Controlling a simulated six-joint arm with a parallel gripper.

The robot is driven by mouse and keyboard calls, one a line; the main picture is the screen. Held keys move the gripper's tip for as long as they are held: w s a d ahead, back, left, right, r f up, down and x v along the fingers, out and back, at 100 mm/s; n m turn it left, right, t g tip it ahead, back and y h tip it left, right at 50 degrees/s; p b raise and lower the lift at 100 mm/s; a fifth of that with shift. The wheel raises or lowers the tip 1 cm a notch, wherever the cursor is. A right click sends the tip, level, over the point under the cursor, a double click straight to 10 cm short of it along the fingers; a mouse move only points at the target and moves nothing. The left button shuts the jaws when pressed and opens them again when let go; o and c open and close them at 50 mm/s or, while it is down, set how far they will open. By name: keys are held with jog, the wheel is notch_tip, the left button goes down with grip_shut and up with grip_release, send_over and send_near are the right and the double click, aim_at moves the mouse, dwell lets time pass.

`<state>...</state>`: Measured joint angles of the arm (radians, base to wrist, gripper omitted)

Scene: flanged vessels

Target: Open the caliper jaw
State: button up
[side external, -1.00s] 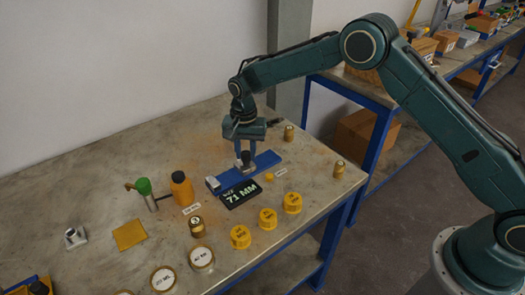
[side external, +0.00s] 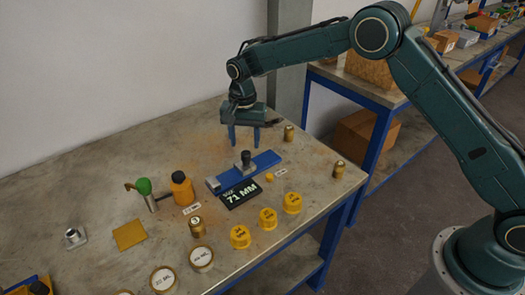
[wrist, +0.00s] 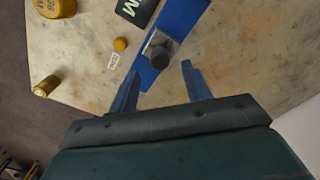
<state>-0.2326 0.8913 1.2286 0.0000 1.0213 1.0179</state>
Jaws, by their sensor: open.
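The caliper is a blue bar (side external: 262,162) lying on the workbench, with a grey sliding jaw (side external: 245,165) topped by a dark knob (side external: 246,154). A black sign reading 71 MM (side external: 241,194) lies along its front side. My gripper (side external: 243,143) is open and empty, above and behind the bar. In the wrist view my gripper's blue fingers (wrist: 158,82) are spread wide. The dark knob (wrist: 160,57) on the grey jaw (wrist: 161,45) shows just beyond them, apart from both fingertips. The blue bar (wrist: 188,14) runs past it.
Yellow caps (side external: 267,218) stand along the front right. Gold cylinders (side external: 289,133) stand near the bench's right end. An orange bottle (side external: 182,188) and a green-topped tool (side external: 145,189) stand left of the caliper. The bench (side external: 85,205) is clear behind these.

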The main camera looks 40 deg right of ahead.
aim_at(246, 153)
notch_tip(246, 153, up, 9)
jog(key=shift+r, duration=0.2)
jog(key=shift+r, duration=0.1)
dwell(0.5)
jog(key=s+d+r+n+t, duration=0.15)
jog(key=s+d+r, duration=0.25)
jog(key=s+r, duration=0.45)
jog(key=s+d+r+n+t, duration=0.1)
jog(key=s+d+r+n, duration=0.2)
jog(key=s+d+r, duration=0.35)
jog(key=s+d+f+n+t, duration=0.1)
jog(key=s+n, duration=0.1)
jog(key=s, duration=1)
jog(key=s+d+f+n+t, duration=0.2)
jog(key=s, duration=1)
